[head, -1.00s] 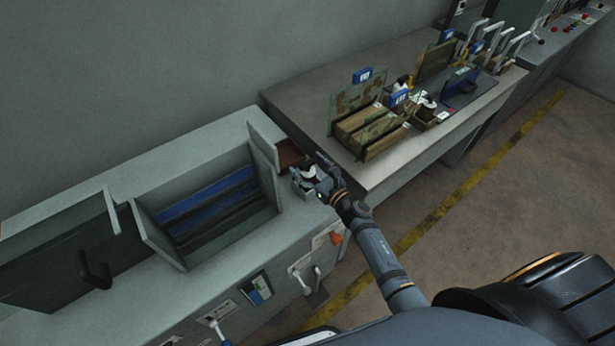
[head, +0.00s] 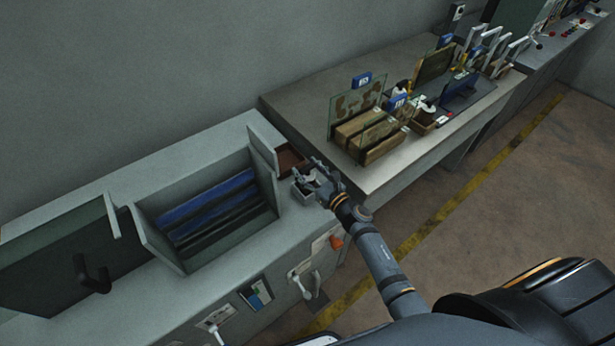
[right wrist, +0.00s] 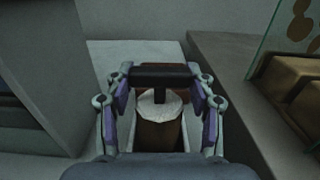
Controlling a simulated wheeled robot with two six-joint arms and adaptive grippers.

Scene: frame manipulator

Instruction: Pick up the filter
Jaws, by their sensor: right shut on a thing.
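The filter seems to be the brown cylinder with a whitish top (right wrist: 158,104) and a black T-shaped handle, seen in the right wrist view. My right gripper (right wrist: 159,78) is shut on the black handle bar, with a finger on each side. The cylinder's lower part sits within or just above a small pale box, and I cannot tell which. In the head view my right gripper (head: 318,179) is over the small pale box (head: 304,192) at the right end of the grey cabinet. The filter is mostly hidden there. My left gripper is not in view.
The grey cabinet (head: 225,135) has an open bay with blue and dark slats (head: 215,205). A raised flap and a reddish-brown recess (head: 290,160) are close to my gripper. The bench (head: 295,100) to the right holds glass panels, wooden blocks and blue-tagged items.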

